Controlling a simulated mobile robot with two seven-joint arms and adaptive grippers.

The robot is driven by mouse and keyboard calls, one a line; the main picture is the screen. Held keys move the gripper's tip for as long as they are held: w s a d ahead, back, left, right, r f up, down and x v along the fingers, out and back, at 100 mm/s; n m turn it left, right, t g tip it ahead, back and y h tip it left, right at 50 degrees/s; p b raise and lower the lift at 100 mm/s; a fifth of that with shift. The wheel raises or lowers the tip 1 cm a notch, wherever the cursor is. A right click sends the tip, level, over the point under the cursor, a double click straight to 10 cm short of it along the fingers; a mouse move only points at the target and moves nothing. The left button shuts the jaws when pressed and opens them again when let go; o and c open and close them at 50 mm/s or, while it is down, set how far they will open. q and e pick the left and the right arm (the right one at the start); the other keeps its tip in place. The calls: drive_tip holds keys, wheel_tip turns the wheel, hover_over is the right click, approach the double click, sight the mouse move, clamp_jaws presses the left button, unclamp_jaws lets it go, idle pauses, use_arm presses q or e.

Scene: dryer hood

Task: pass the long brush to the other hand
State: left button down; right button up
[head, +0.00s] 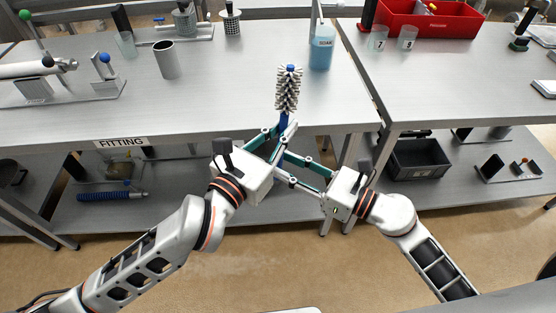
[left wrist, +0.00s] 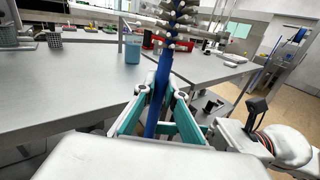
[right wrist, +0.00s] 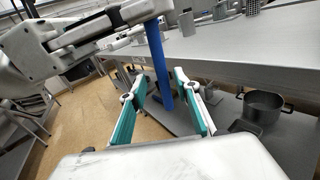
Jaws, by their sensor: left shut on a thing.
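The long brush has a blue handle and white bristles (head: 288,90); it stands roughly upright above the front edge of the table, bristles up. My left gripper (head: 283,134) is shut on its blue handle below the bristles; the left wrist view shows the handle (left wrist: 158,100) between the fingers. My right gripper (head: 282,166) is below the left one, coming from the right. In the right wrist view the lower handle (right wrist: 160,65) lies between its open fingers (right wrist: 158,88), with a gap visible on each side. The head view hides most of the lower handle.
A soap bottle (head: 321,48) stands on the table (head: 220,95) behind the brush. A grey cup (head: 166,60) is further left. A red bin (head: 425,18) is on the right table. A dark crate (head: 418,158) and a blue ribbed hose (head: 112,195) lie on the lower shelves.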

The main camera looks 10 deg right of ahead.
drive_tip(key=shift+x, duration=1.5)
clamp_jaws()
use_arm(q)
drive_tip(key=c, duration=2)
unclamp_jaws()
drive_tip(key=shift+s, duration=0.1)
